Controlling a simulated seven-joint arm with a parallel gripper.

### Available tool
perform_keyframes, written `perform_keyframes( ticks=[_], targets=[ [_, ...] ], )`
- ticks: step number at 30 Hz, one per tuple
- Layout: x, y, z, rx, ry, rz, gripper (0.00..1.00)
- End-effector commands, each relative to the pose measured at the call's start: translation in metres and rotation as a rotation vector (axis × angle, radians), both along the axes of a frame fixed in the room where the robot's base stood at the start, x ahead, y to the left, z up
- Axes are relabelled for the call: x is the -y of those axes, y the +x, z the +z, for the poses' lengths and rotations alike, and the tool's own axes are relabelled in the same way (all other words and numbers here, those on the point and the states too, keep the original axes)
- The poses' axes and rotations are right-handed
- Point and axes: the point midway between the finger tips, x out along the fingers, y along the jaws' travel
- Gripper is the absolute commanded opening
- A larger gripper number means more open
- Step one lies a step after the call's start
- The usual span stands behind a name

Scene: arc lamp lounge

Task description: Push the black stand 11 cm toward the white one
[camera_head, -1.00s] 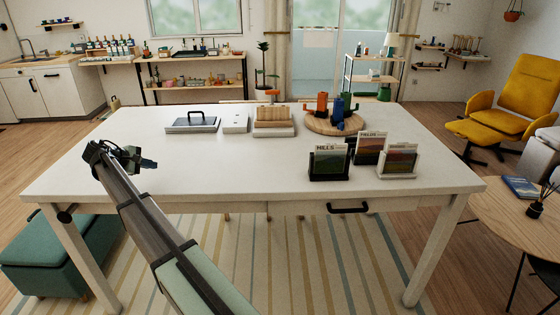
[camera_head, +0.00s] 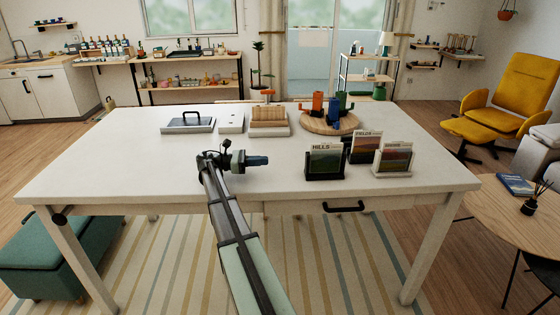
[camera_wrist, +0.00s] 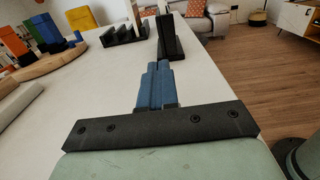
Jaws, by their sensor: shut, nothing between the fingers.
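The black stand (camera_head: 325,177) stands upright near the table's front edge and holds a card marked HILLS. In the wrist view a black stand (camera_wrist: 170,38) shows edge-on, straight beyond my fingertips. The white stand (camera_head: 393,174) stands to its right, holding a card, with a gap between them. In the wrist view I cannot make out the white stand. My gripper (camera_head: 262,160) is shut and empty, low over the table, left of the black stand and apart from it. Its blue fingers (camera_wrist: 156,85) point toward the stand.
Another card holder, with a FIELDS card (camera_head: 366,147), stands just behind, between the two stands. A round wooden board (camera_head: 312,127) with colored pieces lies farther back. A wooden block (camera_head: 268,117), a white box (camera_head: 231,122) and a metal tray (camera_head: 188,125) line the back left.

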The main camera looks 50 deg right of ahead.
Motion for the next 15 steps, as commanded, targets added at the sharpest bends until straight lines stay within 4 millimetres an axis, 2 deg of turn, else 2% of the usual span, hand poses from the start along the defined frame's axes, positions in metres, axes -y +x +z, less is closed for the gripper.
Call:
perform_keyframes(
  ticks=[5,15],
  targets=[
    [0.015,-0.017,0.0,0.001,0.0,-0.001,0.0],
    [0.058,-0.059,0.0,0.003,0.0,0.0,0.0]
  ],
)
